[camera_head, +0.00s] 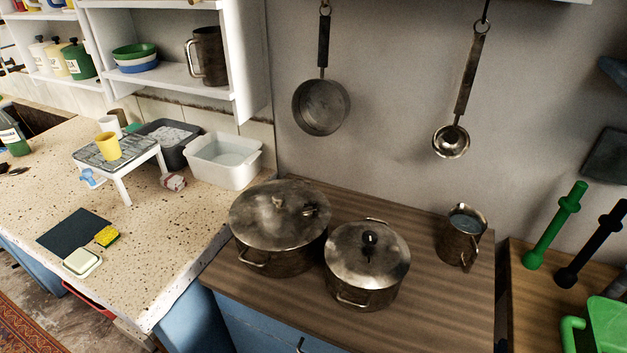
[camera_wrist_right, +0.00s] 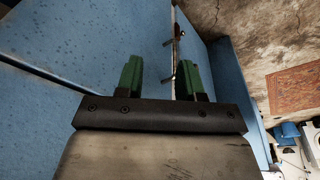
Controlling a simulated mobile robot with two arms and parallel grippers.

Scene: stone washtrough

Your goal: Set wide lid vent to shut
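The wide pot stands at the left of the wooden counter, covered by its wide metal lid (camera_head: 258,217), stained and dull. A knob (camera_head: 278,202) sits near the lid's middle. A small dark fitting, apparently the vent (camera_head: 310,210), sits right of the knob; it is too small to tell whether it is open or shut. My right gripper (camera_wrist_right: 160,78) shows in the right wrist view with its two green fingers apart and nothing between them. It is in front of blue cabinet faces, away from the lid. My left gripper is not in view.
A smaller lidded pot (camera_head: 367,265) stands close to the wide pot's right. A metal jug (camera_head: 461,240) stands farther right. A pan (camera_head: 321,107) and a ladle (camera_head: 451,140) hang on the wall behind. A white basin (camera_head: 223,162) is behind left. The counter's right front is clear.

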